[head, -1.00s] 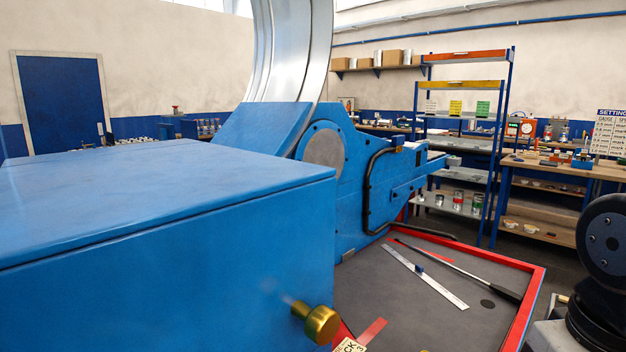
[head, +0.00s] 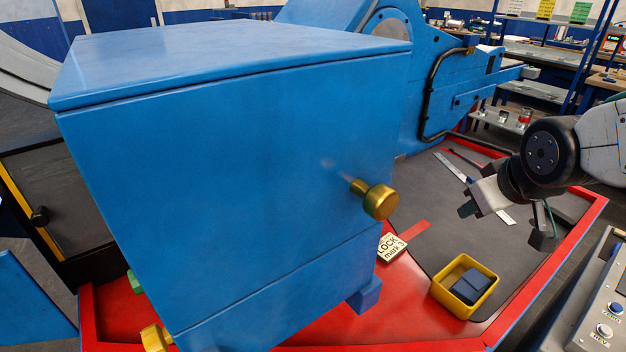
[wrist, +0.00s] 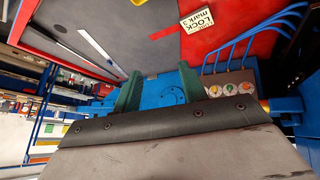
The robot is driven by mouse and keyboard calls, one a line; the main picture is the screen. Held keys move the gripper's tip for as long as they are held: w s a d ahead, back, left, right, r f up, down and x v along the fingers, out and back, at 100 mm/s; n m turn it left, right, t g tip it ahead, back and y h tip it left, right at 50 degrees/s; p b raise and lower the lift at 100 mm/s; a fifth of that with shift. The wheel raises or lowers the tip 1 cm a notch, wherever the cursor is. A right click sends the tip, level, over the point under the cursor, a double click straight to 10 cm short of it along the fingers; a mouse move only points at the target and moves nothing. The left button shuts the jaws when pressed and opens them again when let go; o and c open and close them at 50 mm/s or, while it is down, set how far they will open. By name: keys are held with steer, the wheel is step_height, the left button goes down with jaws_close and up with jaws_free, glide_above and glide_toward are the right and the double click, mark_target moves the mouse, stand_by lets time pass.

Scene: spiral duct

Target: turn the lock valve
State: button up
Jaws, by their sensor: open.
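A round brass knob (head: 380,202) on a short stem sticks out of the front face of the blue housing (head: 230,170) in the head view. Below it is a cream label (head: 391,247) reading "LOCK mark 3"; the label also shows at the top of the wrist view (wrist: 197,17). A second brass knob (head: 155,338) shows low at the left. I cannot tell from the pictures which knob is the lock valve. My gripper (head: 506,223) is open and empty, well to the right of the upper knob and apart from it. Its fingers (wrist: 160,90) show in the wrist view.
A yellow bin (head: 465,286) with dark blue blocks stands on the red-rimmed tray. A steel ruler (head: 455,168) lies behind my gripper. A control box (head: 606,310) with buttons is at the lower right. Open space lies between my gripper and the upper knob.

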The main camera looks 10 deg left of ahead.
steer(key=w+a+f+n+t+y, duration=0.2)
steer(key=w+a+f+n+y, duration=0.1)
steer(key=a, duration=0.8)
steer(key=w+a+f+n+t+y, duration=0.2)
steer(key=w+a+f+n+y, duration=0.2)
steer(key=w+a, duration=0.4)
steer(key=w+a+f+n+t+y, duration=0.2)
steer(key=w+a+f+n+y, duration=0.2)
steer(key=a, duration=1.1)
steer(key=shift+w+f+n, duration=0.25)
steer(key=shift+w+n, duration=0.25)
steer(key=shift+w, duration=0.75)
jaws_close()
